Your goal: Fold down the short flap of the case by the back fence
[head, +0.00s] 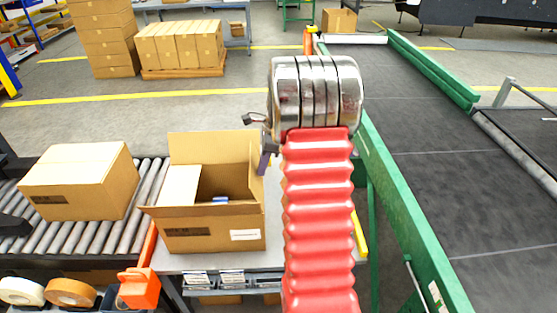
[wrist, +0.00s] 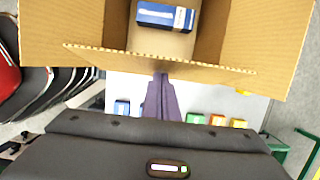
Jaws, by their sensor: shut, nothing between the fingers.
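The open case (head: 212,235) stands on a grey bench in the head view. Its back flap (head: 208,146) stands up, its front flap leans outward, and a pale left flap (head: 180,186) lies inward over the opening. The right flap (head: 256,155) stands up beside my gripper (head: 263,162). In the wrist view that flap's corrugated edge (wrist: 160,59) crosses just beyond my gripper (wrist: 161,76). The purple fingers are shut together and empty, outside the case; whether they touch the flap is unclear. A blue-and-white box (wrist: 165,16) lies inside. I cannot make out the back fence.
A closed carton (head: 80,181) sits on the roller conveyor (head: 60,235) at left. Tape rolls (head: 70,292) and an orange tool (head: 139,288) lie in front. A green-railed dark belt (head: 440,150) runs along the right. Stacked cartons (head: 180,46) stand far behind.

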